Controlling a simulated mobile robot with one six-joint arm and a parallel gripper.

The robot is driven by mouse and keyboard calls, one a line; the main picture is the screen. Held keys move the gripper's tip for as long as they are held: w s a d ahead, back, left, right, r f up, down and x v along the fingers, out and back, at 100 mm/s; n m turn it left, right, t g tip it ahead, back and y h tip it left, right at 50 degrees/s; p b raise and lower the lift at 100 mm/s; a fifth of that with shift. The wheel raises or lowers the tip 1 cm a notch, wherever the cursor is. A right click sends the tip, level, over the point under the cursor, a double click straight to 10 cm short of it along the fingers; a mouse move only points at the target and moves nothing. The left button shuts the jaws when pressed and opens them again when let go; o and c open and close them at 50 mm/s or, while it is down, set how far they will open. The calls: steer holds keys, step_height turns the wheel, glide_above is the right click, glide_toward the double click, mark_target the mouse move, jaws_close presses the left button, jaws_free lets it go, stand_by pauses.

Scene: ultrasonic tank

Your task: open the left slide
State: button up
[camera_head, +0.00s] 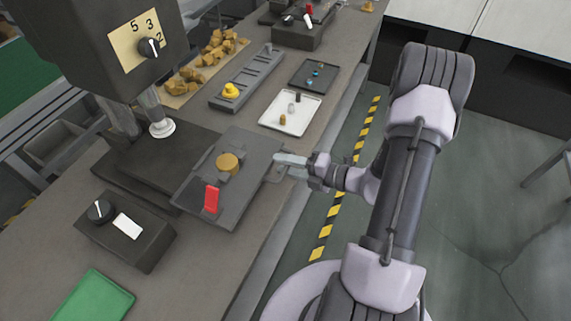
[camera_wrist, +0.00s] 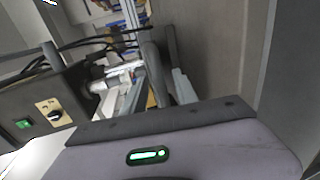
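A dark grey sliding plate (camera_head: 240,195) sticks out from under the dark machine (camera_head: 90,50) on the bench. It carries a round brass-coloured piece (camera_head: 228,162) and an upright red tab (camera_head: 211,198). It is the only slide-like part I make out; I cannot tell whether it is the left slide. My gripper (camera_head: 280,160) is at the plate's right edge, its pale fingers pointing left. The fingertips look close to or touching the edge there.
A control box (camera_head: 125,232) with a knob and a green tray (camera_head: 92,300) are nearer on the bench. A white tray (camera_head: 270,123) with small pieces and a dark tray (camera_head: 325,75) lie beyond the plate. The floor to the right is mostly clear.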

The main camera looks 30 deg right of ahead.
steer(key=shift+s, duration=0.1)
steer(key=p+v, duration=0.4)
steer(key=v, duration=1.3)
steer(key=shift+s+d, duration=0.1)
steer(key=shift+s, duration=0.05)
steer(key=w+a+r+n+g+h+b, duration=0.1)
steer(key=a+r+n+g, duration=0.4)
steer(key=a+n, duration=0.45)
steer(key=w+a+r+n+g+b, duration=0.1)
steer(key=a+r+n+g, duration=0.5)
steer(key=n, duration=0.6)
steer(key=s+a+r+n+t+h+b, duration=0.1)
steer(key=s+a+r+n+t+h, duration=0.1)
steer(key=n, duration=0.8)
steer(key=s+a+r+n+t+h+b, duration=0.1)
steer(key=s+a+r+n+h, duration=0.3)
steer(key=n, duration=0.7)
steer(key=a+r+t, duration=0.1)
steer(key=a+r, duration=0.1)
steer(key=a, duration=0.2)
